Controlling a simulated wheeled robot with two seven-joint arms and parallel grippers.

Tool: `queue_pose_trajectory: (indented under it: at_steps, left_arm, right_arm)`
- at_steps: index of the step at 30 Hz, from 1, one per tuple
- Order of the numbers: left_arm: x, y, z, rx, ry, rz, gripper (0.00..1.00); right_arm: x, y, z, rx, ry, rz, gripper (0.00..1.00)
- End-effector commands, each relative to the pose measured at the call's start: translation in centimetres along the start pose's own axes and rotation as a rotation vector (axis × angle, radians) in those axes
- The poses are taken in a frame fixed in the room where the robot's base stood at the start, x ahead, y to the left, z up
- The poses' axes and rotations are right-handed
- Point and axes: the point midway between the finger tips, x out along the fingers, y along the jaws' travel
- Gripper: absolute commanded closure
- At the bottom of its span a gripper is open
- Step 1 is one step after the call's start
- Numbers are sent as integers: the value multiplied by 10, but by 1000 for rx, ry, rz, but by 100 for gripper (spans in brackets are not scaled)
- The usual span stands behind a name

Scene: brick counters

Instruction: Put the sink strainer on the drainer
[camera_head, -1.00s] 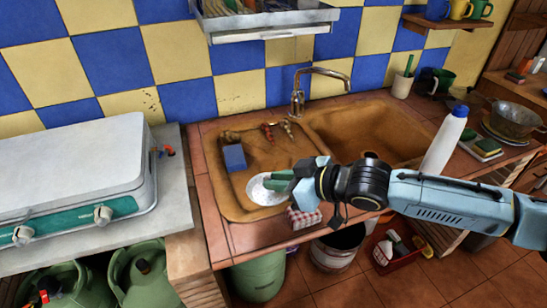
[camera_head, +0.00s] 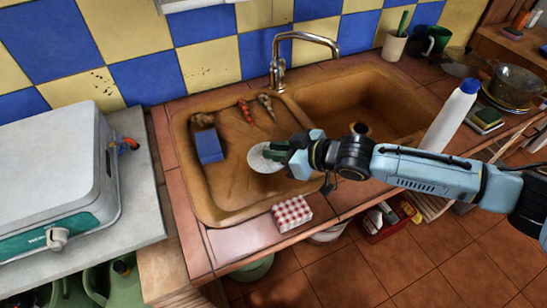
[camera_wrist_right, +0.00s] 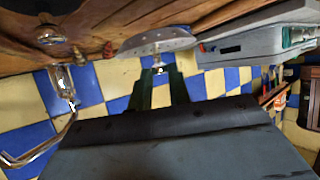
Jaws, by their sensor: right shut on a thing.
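The sink strainer (camera_head: 263,160) is a pale, round, perforated disc. It is over the drainer (camera_head: 228,178), the shallow brown left part of the sink unit. My right gripper (camera_head: 286,155) is shut on the strainer's small knob, reaching in from the right. In the right wrist view the strainer (camera_wrist_right: 155,46) shows edge-on at the tips of the dark green fingers (camera_wrist_right: 160,74), close to the brown drainer surface. I cannot tell whether it touches the drainer. My left gripper is not in view.
A blue sponge (camera_head: 208,146) and small red and brown items (camera_head: 245,110) lie on the drainer. The tap (camera_head: 279,70) stands behind. A checkered box (camera_head: 292,212) is on the front ledge. A white bottle (camera_head: 452,117) stands right of the basin, near my right arm.

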Motion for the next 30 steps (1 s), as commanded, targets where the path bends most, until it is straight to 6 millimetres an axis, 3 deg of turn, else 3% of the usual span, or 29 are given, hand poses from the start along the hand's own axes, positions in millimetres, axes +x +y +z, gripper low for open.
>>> queue_pose_trajectory:
  at_steps: [11, 22, 23, 24, 27, 30]
  left_arm:
    - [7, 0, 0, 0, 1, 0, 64]
    - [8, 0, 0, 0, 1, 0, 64]
    - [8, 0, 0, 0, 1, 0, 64]
    - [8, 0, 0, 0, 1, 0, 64]
    - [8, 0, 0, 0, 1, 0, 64]
    - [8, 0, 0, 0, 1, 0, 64]
  right_arm:
    - [18, 0, 37, 0, 0, 1, 100]
    - [20, 0, 41, -1, 2, 1, 100]
    - [20, 0, 41, -1, 1, 1, 80]
    - [20, 0, 40, -1, 1, 1, 75]
    - [20, 0, 40, -1, 1, 1, 62]
    - [20, 0, 40, -1, 1, 1, 59]
